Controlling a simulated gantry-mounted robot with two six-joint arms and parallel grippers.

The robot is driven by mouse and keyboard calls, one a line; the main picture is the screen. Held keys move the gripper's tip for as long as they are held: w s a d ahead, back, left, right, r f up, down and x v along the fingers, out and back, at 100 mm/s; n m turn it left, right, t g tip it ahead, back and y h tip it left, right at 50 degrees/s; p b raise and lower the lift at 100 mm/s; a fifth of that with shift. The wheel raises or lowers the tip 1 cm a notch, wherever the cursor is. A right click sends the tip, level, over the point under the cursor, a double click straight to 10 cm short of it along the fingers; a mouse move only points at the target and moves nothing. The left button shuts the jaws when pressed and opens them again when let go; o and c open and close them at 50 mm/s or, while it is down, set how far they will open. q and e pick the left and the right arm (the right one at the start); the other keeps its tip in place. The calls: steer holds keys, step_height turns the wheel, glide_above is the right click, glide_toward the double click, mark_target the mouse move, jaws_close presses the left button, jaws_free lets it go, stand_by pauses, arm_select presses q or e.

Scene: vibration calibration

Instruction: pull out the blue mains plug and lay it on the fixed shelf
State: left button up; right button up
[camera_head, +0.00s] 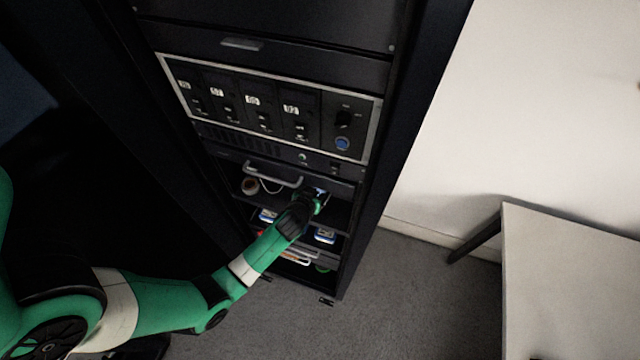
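My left arm reaches in from the lower left into the dark rack. My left gripper (316,195) is at the right part of an open bay below the instrument panels. A small blue and white patch (320,190) shows at its fingertips; it may be the blue mains plug, but it is too small to be sure. I cannot tell whether the fingers are closed on it. A dark shelf (338,214) lies just below the gripper; I cannot tell whether it is the fixed shelf. My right gripper is not in view.
A pale handle (272,180), a white cable (268,188) and a round reddish-white thing (250,186) are left of the gripper. Blue and white items (324,236) sit lower down. A panel with a blue knob (342,143) is above. A white table (570,270) stands at right.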

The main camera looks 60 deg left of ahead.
arm_select(q)
steer(key=c, duration=1.2)
steer(key=shift+c, duration=0.2)
steer(key=shift+s+d+r, duration=0.1)
steer(key=shift+s+d, duration=0.25)
steer(key=shift+d, duration=0.05)
steer(key=shift+s+d, duration=0.15)
steer(key=shift+s+d, duration=0.2)
steer(key=shift+s, duration=0.05)
stand_by(0.6)
steer(key=shift+s+d, duration=1.2)
